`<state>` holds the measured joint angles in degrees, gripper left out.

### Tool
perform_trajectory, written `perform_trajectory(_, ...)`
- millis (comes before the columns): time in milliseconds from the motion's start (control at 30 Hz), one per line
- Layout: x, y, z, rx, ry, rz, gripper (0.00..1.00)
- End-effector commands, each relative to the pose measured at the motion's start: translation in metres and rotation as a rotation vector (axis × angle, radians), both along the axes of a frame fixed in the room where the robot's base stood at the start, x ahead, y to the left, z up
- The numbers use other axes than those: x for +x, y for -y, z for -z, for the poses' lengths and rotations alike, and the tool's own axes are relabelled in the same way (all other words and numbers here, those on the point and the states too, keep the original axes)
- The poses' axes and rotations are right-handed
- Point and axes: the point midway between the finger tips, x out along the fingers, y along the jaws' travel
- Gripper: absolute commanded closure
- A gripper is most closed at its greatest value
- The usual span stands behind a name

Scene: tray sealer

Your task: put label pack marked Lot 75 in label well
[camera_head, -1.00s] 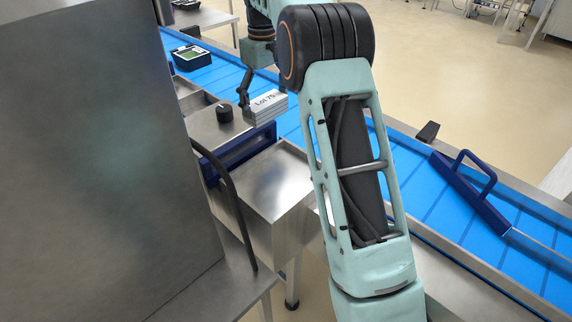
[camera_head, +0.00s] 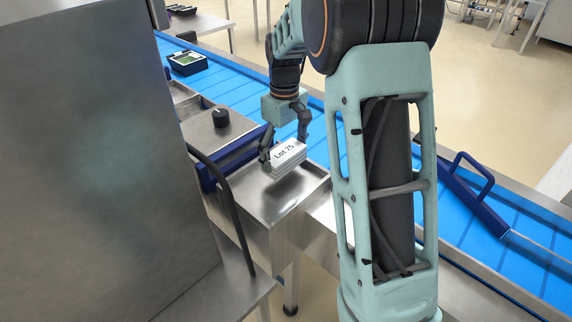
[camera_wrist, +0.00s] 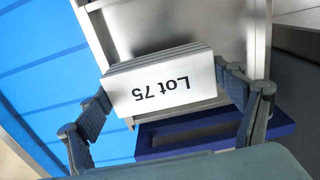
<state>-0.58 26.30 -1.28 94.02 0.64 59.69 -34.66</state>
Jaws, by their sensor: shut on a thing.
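The white label pack marked Lot 75 (camera_head: 288,154) is held in my gripper (camera_head: 284,146), off the surface. In the wrist view the pack (camera_wrist: 165,88) sits between the two fingers, with its printed top upside down to the camera. My gripper is shut on its two ends. A shallow steel well with raised edges (camera_head: 277,204) lies below the pack, in front of the blue bar. In the wrist view part of the well's bare floor (camera_wrist: 190,25) shows beyond the pack; the rest is hidden under it.
A blue bar (camera_head: 235,158) stands along the well's far side, near a black knob (camera_head: 221,117). A blue conveyor (camera_head: 235,89) runs behind, carrying a dark tray (camera_head: 187,63). A large steel panel (camera_head: 90,150) and black handle (camera_head: 230,200) stand at left.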

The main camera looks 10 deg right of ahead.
Motion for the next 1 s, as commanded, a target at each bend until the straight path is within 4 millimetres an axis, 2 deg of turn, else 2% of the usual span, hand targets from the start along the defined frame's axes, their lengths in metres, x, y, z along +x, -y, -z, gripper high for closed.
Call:
perform_trajectory(133,-0.008,0.003,0.009,0.0,-0.001,0.001,0.44)
perform_trajectory(200,-0.007,0.002,0.022,0.0,-0.004,0.0,0.44)
perform_trajectory(333,-0.006,0.002,0.036,0.0,0.0,0.0,0.44)
perform_trajectory(700,-0.006,0.002,0.041,0.0,0.001,0.0,0.44)
perform_trajectory(733,-0.006,0.002,0.04,0.0,0.0,0.0,0.1)
perform_trajectory(833,-0.006,0.002,0.04,0.0,0.0,0.0,0.0)
perform_trajectory(1000,-0.006,0.002,0.04,0.0,0.0,0.0,0.0)
